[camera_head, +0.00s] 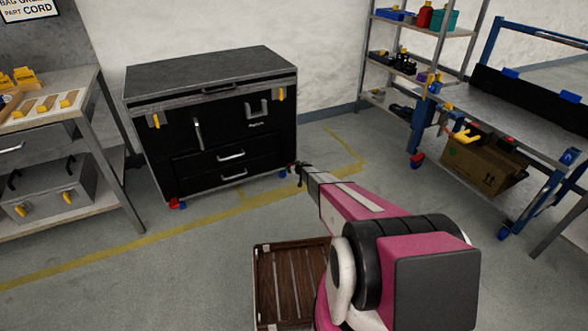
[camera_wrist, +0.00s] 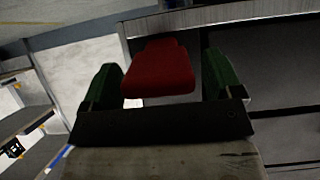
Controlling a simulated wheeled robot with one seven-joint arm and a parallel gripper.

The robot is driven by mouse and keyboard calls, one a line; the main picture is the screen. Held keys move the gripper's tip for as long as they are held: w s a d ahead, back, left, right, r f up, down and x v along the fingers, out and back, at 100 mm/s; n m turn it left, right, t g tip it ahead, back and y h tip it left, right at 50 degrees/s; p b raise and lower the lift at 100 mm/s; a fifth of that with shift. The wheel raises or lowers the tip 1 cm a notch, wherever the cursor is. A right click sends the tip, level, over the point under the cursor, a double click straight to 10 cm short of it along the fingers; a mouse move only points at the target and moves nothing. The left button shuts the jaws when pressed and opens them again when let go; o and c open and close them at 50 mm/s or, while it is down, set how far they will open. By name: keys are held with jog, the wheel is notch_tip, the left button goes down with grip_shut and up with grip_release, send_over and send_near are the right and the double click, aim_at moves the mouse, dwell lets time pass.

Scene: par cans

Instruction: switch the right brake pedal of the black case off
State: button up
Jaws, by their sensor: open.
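The black case (camera_head: 210,130) stands on wheels against the back wall in the head view. My gripper (camera_head: 298,172) is at its lower right front corner, by the right front blue wheel (camera_head: 283,173). In the wrist view a red pedal (camera_wrist: 158,72) shows between the two green fingers of my gripper (camera_wrist: 162,62), which are apart with gaps on both sides. Whether it touches a finger I cannot tell. In the head view the right pedal is mostly hidden behind my gripper. The left red pedal (camera_head: 177,203) shows at the lower left corner.
A metal workbench (camera_head: 105,105) stands left of the case. Shelves (camera_head: 440,35) and a blue-framed cart (camera_head: 480,100) with a cardboard box (camera_head: 485,165) are at the right. A brown slatted crate (camera_head: 290,285) lies near my base. The floor before the case is clear.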

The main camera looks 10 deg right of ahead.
jog(key=v, duration=1)
jog(key=shift+s, duration=0.3)
jog(key=shift+d+r, duration=0.1)
jog(key=shift+r, duration=0.05)
jog(key=s+d+r+m+g+h, duration=0.1)
jog(key=s+d+r+m+h, duration=0.2)
jog(key=s+r, duration=0.65)
jog(key=s+d+r+m+g+h, duration=0.2)
jog(key=s+r+h, duration=0.3)
jog(key=s+r, duration=0.45)
jog(key=s+a+r+g+y, duration=0.1)
jog(key=s+a+r+g, duration=0.1)
jog(key=s, duration=0.7)
jog(key=s+a+r+n+g+y, duration=0.1)
jog(key=s+a+r+g, duration=0.2)
jog(key=s+r, duration=0.4)
jog(key=s+a+r+g+y, duration=0.2)
jog(key=s+r, duration=0.3)
jog(key=s, duration=0.8)
jog(key=shift+s+a+g, duration=0.2)
jog(key=shift+a+g, duration=0.25)
jog(key=shift+g, duration=0.35)
